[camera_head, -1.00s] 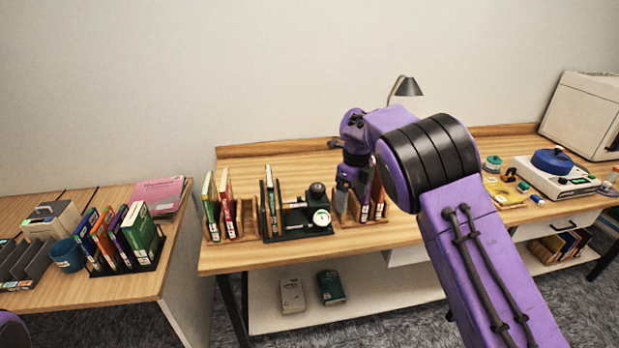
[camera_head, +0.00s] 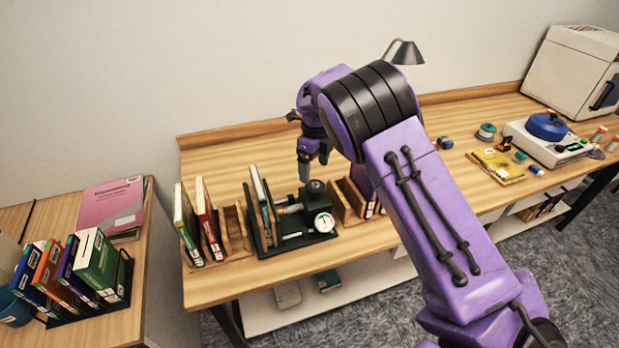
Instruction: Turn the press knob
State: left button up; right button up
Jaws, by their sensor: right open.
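The press (camera_head: 285,238) is a dark green device on the wooden bench, with books held upright at its left side. Its round black knob (camera_head: 316,187) is at the top right, above a white dial gauge (camera_head: 323,222). My right gripper (camera_head: 305,172) points down just behind and above the knob, its fingers apart and empty. Whether it touches the knob is hard to tell. My left gripper is out of view.
Wooden book holders stand close on both sides of the press, the left one with green and red books (camera_head: 207,218). A black lamp (camera_head: 407,53) stands behind my arm. A scale with a blue bowl (camera_head: 547,126) is at the right. The bench behind the press is clear.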

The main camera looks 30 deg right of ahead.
aim_at(315, 185)
jog(key=s+f, duration=0.1)
jog(key=f, duration=0.1)
jog(key=s+f+p, duration=0.1)
jog(key=f, duration=0.1)
jog(key=shift+s+a, duration=0.1)
jog(key=shift+w+f+p, duration=0.15)
jog(key=shift+w+f, duration=0.3)
jog(key=shift+f, duration=0.2)
jog(key=shift+w+f+p, duration=0.15)
jog(key=shift+w+f, duration=0.25)
jog(key=shift+f, duration=0.2)
jog(key=shift+w+f, duration=0.25)
jog(key=shift+s+r, duration=0.25)
jog(key=shift+c, duration=0.7)
jog(key=shift+s+r, duration=0.15)
jog(key=shift+s, duration=0.1)
jog(key=c, duration=0.9)
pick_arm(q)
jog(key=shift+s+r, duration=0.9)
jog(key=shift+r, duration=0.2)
pick_arm(e)
jog(key=shift+n, duration=0.4)
